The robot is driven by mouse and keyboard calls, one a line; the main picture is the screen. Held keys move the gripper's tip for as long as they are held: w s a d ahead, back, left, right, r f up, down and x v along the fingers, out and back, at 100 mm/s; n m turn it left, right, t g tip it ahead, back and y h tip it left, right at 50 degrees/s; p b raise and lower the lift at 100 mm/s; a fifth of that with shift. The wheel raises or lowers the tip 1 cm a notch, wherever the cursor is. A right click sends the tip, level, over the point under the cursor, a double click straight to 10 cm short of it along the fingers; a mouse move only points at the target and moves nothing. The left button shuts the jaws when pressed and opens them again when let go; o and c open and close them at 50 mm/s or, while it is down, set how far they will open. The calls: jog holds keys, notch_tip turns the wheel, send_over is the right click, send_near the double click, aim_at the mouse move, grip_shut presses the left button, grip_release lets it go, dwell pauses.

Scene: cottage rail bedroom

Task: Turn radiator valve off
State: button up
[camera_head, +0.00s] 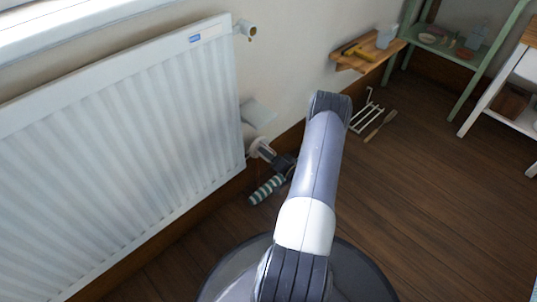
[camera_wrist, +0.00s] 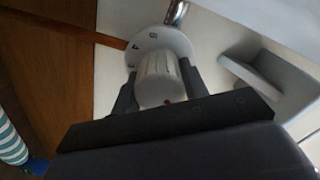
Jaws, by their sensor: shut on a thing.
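The white radiator (camera_head: 120,145) hangs on the wall at the left of the head view. Its valve (camera_head: 259,145) is at the lower right corner of the radiator. In the wrist view the valve knob (camera_wrist: 159,78) is a ribbed white cylinder in front of a round dial plate (camera_wrist: 172,42) with dark marks. My gripper (camera_wrist: 158,88) has one finger on each side of the knob and is shut on it. In the head view my gripper (camera_head: 272,155) reaches the valve from the right. The pointer setting cannot be read clearly.
A grey-white bracket or small shelf (camera_head: 258,112) sits on the wall just above the valve; it also shows in the wrist view (camera_wrist: 268,84). A striped roll (camera_head: 267,189) lies below the gripper. A wooden wall shelf (camera_head: 367,50) is farther right.

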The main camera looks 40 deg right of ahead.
jog(key=shift+n, duration=2)
jog(key=o, duration=1)
jog(key=s+p, duration=0.1)
jog(key=s, duration=0.2)
jog(key=s+p, duration=0.1)
jog(key=s, duration=0.3)
jog(key=s+p, duration=0.1)
jog(key=s, duration=0.3)
jog(key=shift+d, duration=0.4)
jog(key=shift+w, duration=0.15)
jog(key=w+b, duration=0.1)
jog(key=w, duration=0.2)
jog(key=w+b, duration=0.1)
jog(key=w, duration=0.3)
jog(key=w+b, duration=0.1)
jog(key=w, duration=0.2)
jog(key=shift+w+a, duration=0.35)
jog(key=shift+a, duration=0.05)
